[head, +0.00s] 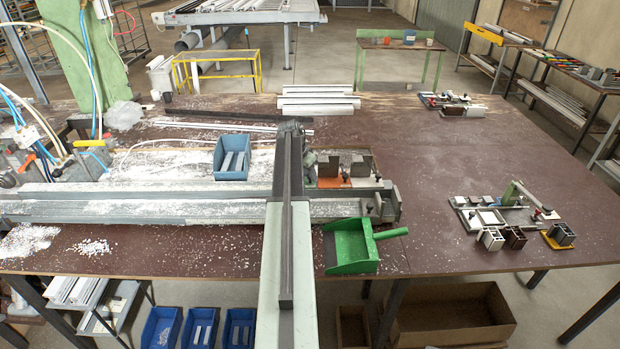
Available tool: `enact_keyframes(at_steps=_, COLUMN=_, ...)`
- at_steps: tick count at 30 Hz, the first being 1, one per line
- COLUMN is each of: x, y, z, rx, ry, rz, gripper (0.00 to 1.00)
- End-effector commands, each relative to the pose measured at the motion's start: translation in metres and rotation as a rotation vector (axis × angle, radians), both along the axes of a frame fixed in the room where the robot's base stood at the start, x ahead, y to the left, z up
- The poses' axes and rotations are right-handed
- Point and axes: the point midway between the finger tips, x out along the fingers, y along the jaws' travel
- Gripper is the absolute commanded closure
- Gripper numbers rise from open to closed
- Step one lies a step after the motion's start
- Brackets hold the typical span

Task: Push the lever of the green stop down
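A green bar-like lever (514,191) stands raised and tilted on a small clamp fixture (490,219) at the right of the brown bench. It looks like the lever of the green stop, but it is small and its joint is hard to make out. A small red part (537,213) shows close beside it. Dark and grey profile pieces (514,237) stand at the fixture's front edge. I cannot make out my gripper anywhere in the head view, so its place relative to the lever does not show.
A second clamp fixture (452,103) sits at the bench's far right. A long pale beam with a dark bar (285,220) crosses the middle. The brown surface (425,165) left of the lever is clear.

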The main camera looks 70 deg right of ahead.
Motion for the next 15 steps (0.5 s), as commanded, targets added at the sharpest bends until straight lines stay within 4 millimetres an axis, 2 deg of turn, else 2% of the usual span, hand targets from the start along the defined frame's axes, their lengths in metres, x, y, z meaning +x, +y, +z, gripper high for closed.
enact_keyframes(at_steps=2, x=-0.0002, y=0.0001, z=0.001, rx=0.0, ry=0.0, rz=0.0, gripper=0.69)
enact_keyframes(at_steps=5, x=-0.0003, y=0.0, z=0.0011, rx=0.0, ry=0.0, rz=0.0, gripper=0.97)
enact_keyframes(at_steps=6, x=-0.0003, y=0.0, z=0.001, rx=0.0, ry=0.0, rz=0.0, gripper=1.0)
enact_keyframes(at_steps=15, x=-0.0007, y=-0.0002, z=0.001, rx=0.0, ry=0.0, rz=-0.001, gripper=1.0)
